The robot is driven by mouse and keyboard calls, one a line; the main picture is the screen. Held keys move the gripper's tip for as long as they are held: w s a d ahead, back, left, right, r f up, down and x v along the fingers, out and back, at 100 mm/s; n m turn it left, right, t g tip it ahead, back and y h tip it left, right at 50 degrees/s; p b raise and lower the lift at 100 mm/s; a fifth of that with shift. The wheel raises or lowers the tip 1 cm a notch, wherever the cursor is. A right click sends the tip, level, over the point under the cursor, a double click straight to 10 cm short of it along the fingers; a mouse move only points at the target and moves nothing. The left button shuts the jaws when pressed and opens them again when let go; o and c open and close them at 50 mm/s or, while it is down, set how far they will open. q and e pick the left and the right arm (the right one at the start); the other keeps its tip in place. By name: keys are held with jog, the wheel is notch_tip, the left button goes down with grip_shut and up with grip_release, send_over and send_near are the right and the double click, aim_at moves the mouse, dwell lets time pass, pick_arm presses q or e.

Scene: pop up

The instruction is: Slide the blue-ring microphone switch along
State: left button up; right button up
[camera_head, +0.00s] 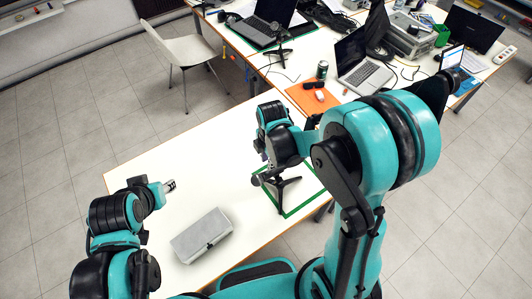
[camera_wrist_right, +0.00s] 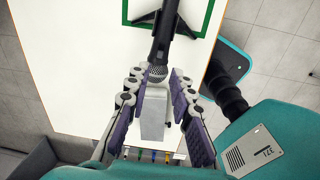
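A black microphone (camera_head: 257,180) on a small tripod stand (camera_head: 280,190) stands on the white table, by the green taped outline. In the right wrist view, the microphone (camera_wrist_right: 161,52) points its grey mesh head toward my right gripper (camera_wrist_right: 160,76). The gripper's fingers are apart, on either side of the mesh head, with a gap showing at the right. My right gripper (camera_head: 262,158) is close to the microphone in the head view, partly hidden by its own wrist. No blue ring or switch can be made out. My left gripper (camera_head: 169,186) is over the table's left side, away from the microphone.
Laptops, an orange sheet (camera_head: 312,97) and a can (camera_head: 322,70) are on the desk behind. A chair (camera_head: 188,55) stands behind left.

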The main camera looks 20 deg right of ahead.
aim_at(269, 173)
jog(key=f+b, duration=0.1)
jog(key=f, duration=0.1)
jog(key=f+b, duration=0.2)
jog(key=f, duration=0.1)
jog(key=f+b, duration=0.2)
jog(key=shift+w+f, duration=0.25)
jog(key=shift+f, duration=0.1)
jog(key=shift+r, duration=0.15)
grip_shut()
jog(key=shift+w+d+b, duration=0.15)
jog(key=shift+d+b, duration=0.2)
jog(key=shift+o, duration=1.1)
grip_release()
